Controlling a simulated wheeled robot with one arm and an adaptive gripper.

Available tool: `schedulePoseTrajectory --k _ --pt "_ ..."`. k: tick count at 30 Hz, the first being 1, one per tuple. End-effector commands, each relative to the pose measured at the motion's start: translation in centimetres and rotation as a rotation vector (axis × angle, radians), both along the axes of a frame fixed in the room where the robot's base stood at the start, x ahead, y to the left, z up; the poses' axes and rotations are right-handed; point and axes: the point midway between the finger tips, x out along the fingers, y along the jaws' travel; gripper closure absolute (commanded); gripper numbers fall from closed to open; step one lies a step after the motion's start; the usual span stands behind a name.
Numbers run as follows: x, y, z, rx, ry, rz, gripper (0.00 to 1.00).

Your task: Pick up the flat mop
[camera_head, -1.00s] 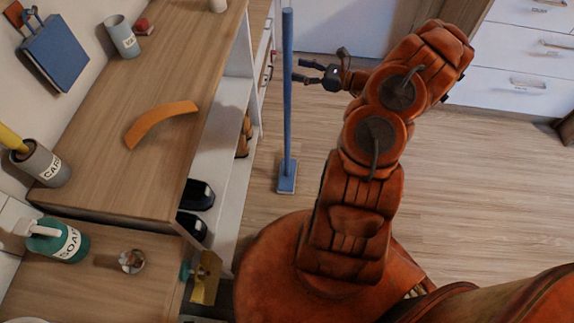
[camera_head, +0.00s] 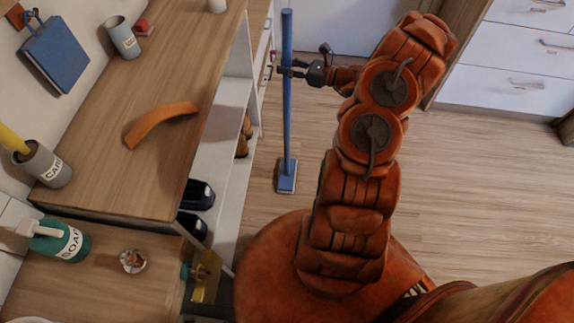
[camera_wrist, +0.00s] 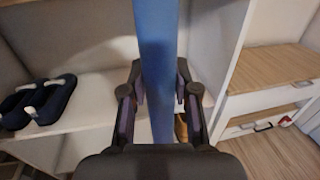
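The flat mop stands upright on the floor, a long blue handle (camera_head: 287,120) on a small blue flat head (camera_head: 286,177). It is beside the white shelf unit. My gripper (camera_head: 287,68) is at the upper part of the handle, with its fingers around it. In the wrist view the blue handle (camera_wrist: 156,60) runs between the two dark fingers (camera_wrist: 159,88), one on each side. The finger pads appear to lie against the handle. The palm hides the lower part of the handle in the wrist view.
The wooden counter (camera_head: 175,75) and open shelf (camera_head: 212,160) with dark shoes (camera_head: 197,195) are left of the mop. The white shelf (camera_wrist: 90,95) is close behind the handle in the wrist view. White drawers (camera_head: 510,60) stand at the back right.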

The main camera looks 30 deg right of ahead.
Motion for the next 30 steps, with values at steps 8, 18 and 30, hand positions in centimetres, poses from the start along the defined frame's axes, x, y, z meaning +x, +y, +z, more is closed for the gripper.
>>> schedulePoseTrajectory --k 8,18,30 --pt "0.0 0.0 0.0 0.0 0.0 0.0 1.0" --pt "0.0 0.0 0.2 0.0 -0.001 0.0 1.0" --pt "0.0 0.1 2.7 0.001 -0.003 0.002 1.0"
